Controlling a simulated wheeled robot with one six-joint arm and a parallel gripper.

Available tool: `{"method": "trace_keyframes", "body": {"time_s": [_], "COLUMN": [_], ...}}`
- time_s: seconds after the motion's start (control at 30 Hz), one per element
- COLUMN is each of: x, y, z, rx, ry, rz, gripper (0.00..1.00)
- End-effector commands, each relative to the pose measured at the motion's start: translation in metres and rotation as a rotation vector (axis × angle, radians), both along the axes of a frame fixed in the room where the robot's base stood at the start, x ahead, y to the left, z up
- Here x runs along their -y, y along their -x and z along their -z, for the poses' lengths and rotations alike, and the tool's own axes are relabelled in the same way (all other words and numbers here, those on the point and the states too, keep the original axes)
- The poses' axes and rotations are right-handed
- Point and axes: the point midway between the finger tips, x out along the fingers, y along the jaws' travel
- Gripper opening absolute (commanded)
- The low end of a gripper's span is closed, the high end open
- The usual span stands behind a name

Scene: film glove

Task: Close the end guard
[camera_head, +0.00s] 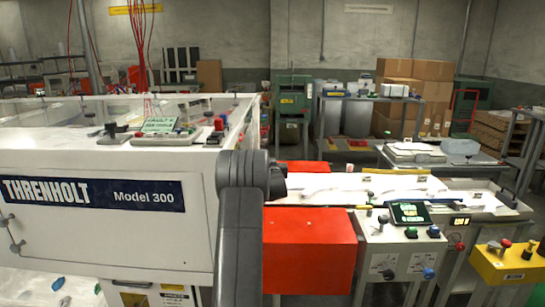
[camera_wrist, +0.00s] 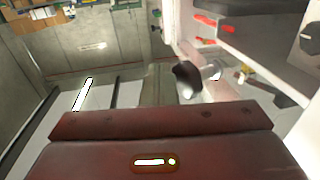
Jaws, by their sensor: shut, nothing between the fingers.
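The red-orange end guard (camera_head: 308,250) shows in the head view as a box-like cover, right of my grey arm, at the right end of the white machine (camera_head: 110,230). I cannot tell how far open it stands. My arm hides its left side and the head view does not show my gripper. In the wrist view a dark red-brown body with a lit slot, which looks like my gripper (camera_wrist: 165,120), fills the bottom. It is shut and holds nothing. A dark rounded knob on a pale stem (camera_wrist: 188,78) shows just beyond it. I cannot tell whether they touch.
A control box (camera_head: 400,245) with a small screen and knobs stands right of the guard. A yellow button box (camera_head: 508,262) is at the far right. White film lies on the bed (camera_head: 350,185) behind. Cartons (camera_head: 415,85) stand at the back wall.

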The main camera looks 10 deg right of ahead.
Motion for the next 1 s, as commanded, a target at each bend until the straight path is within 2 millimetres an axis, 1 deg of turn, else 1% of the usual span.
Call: {"method": "trace_keyframes", "body": {"time_s": [0.03, 0.53, 0.8, 1.0], "x": [0.000, -0.015, -0.021, -0.022], "y": [-0.002, -0.023, -0.029, -0.031], "z": [-0.005, -0.002, -0.001, 0.000], "rx": [-0.002, 0.000, 0.001, 0.001], "ry": [0.001, 0.001, 0.000, 0.000], "rz": [-0.017, -0.191, -0.248, -0.261], "gripper": [0.00, 0.00, 0.00, 0.00]}}
